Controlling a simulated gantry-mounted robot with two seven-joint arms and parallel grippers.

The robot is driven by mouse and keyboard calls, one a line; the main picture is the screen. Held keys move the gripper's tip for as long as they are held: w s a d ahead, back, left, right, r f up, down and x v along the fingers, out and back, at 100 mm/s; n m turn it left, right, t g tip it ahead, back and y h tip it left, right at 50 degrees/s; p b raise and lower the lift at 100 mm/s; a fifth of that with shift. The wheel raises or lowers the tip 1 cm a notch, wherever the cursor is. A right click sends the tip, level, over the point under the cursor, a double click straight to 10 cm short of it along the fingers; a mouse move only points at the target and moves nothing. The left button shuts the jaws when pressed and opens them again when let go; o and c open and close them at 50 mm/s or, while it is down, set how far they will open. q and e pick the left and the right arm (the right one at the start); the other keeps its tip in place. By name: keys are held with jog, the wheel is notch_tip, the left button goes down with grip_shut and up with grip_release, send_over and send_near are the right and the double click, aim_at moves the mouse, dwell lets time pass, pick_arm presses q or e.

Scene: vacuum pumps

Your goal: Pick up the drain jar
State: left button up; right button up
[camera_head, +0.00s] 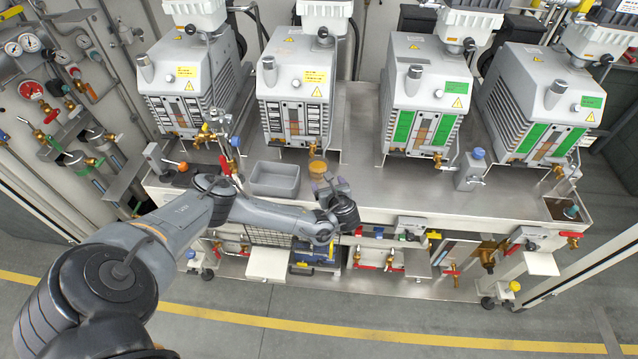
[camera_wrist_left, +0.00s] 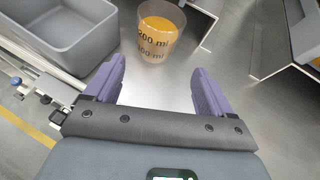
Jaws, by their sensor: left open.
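The drain jar (camera_wrist_left: 160,38) is a clear cup with volume marks and orange-yellow liquid in it. It stands on the steel bench top, beyond my left gripper's fingertips in the left wrist view. In the head view the jar (camera_head: 319,170) shows in front of the second pump from the left, just beyond my left gripper (camera_head: 328,186). My left gripper (camera_wrist_left: 160,78) is open, with two purple fingers apart and nothing between them. The jar is roughly centred ahead of the gap. My right gripper is not in view.
A grey open bin (camera_head: 275,179) stands left of the jar and also shows in the left wrist view (camera_wrist_left: 88,48). Several grey pumps (camera_head: 296,84) line the back of the bench (camera_head: 400,190). Valves with red handles (camera_head: 390,262) sit below the front edge. Bench right of the jar is clear.

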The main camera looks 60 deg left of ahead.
aim_at(320, 172)
pick_arm(q)
jog(key=shift+y, duration=0.3)
jog(key=b+x, duration=0.1)
jog(key=x, duration=0.1)
jog(key=b+x, duration=0.1)
jog(key=x, duration=0.2)
jog(key=r+b+x, duration=0.1)
jog(key=x, duration=0.1)
jog(key=shift+a, duration=0.55)
jog(key=a+f+b, duration=0.1)
jog(key=w+a+f+b, duration=0.1)
jog(key=a+f+b, duration=0.1)
jog(key=shift+a, duration=0.1)
jog(key=shift+w+a, duration=0.1)
jog(key=shift+a, duration=0.4)
jog(key=shift+c, duration=0.3)
jog(key=shift+r, duration=0.15)
jog(key=c, duration=1)
